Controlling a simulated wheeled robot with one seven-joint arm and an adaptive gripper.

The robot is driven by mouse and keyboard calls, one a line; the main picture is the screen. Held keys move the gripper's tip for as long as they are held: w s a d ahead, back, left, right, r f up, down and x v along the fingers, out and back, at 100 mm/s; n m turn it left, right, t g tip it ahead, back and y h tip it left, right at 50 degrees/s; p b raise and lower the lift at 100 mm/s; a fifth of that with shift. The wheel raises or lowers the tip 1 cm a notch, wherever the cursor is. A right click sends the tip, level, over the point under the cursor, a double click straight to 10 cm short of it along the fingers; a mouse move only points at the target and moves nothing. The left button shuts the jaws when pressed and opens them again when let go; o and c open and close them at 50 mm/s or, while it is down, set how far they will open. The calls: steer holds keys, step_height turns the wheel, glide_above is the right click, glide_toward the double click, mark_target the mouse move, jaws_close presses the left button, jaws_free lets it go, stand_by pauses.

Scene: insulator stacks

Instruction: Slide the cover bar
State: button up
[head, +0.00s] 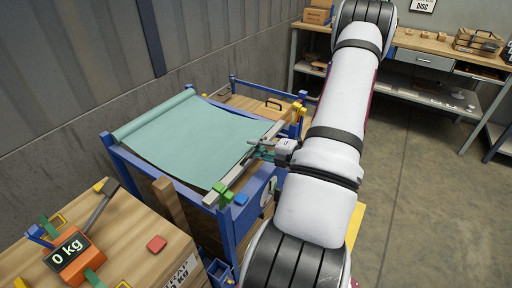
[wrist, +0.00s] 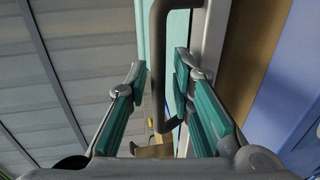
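The cover bar (head: 240,172) is a long pale grey bar along the right edge of a teal cover sheet (head: 190,138) over a blue frame. A green block sits at its near end and yellow parts at its far end. In the wrist view the bar (wrist: 213,42) runs down behind the right finger. A dark grey handle (wrist: 158,75) shows between my fingers, closer to the right one. My gripper (head: 262,150) is at the bar's middle; in the wrist view my gripper (wrist: 160,72) is open, its teal-padded fingers on either side of the handle. Contact cannot be told.
A corrugated wall (head: 60,80) stands behind the frame. A workbench (head: 420,45) is at back right. The floor at right is clear.

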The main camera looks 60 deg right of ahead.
steer(key=shift+s, duration=0.1)
steer(key=v, duration=1.2)
steer(key=shift+a, duration=0.1)
stand_by(0.4)
steer(key=w+a+r+n+g+y, duration=0.45)
steer(key=a+r+n, duration=0.25)
steer(key=a+n, duration=0.5)
steer(key=w+a+r+n+g+y, duration=0.4)
steer(key=w+a+r+n+g, duration=0.2)
steer(key=a+n, duration=0.6)
steer(key=s+a+r+n+h, duration=0.3)
steer(key=a+r+n+h, duration=0.1)
steer(key=n, duration=1)
steer(key=s+a+r+n+h, duration=0.4)
steer(key=a+r+n+h, duration=0.1)
steer(key=n, duration=1)
steer(key=a+r, duration=0.1)
steer(key=a, duration=0.1)
steer(key=shift+s+a+r+n, duration=0.25)
steer(key=shift+a+n, duration=0.05)
steer(key=shift+a, duration=0.05)
